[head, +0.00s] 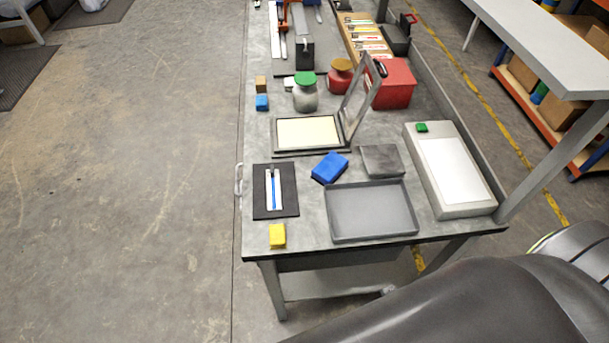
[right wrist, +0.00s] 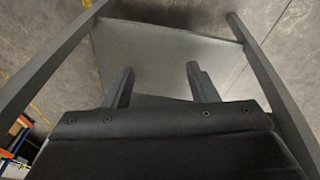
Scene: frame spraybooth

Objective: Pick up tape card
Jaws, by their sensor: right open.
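A narrow white card with a blue strip (head: 269,190) lies on a dark mat (head: 289,206) at the front left of the workbench. It looks like the tape card, but its details are too small to be sure. My right gripper (right wrist: 162,84) is open and empty in the right wrist view, over a grey flat surface. The card does not show in that view. In the head view my dark arm crosses the lower right, with no gripper jaws clearly visible. My left gripper is not in view.
The workbench (head: 262,234) also holds a yellow block (head: 278,236), a blue block (head: 330,168), an empty grey tray (head: 372,211), a hinged frame (head: 309,133), a light panel (head: 455,170) and jars. A grey post stands at the right. Floor left of the bench is clear.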

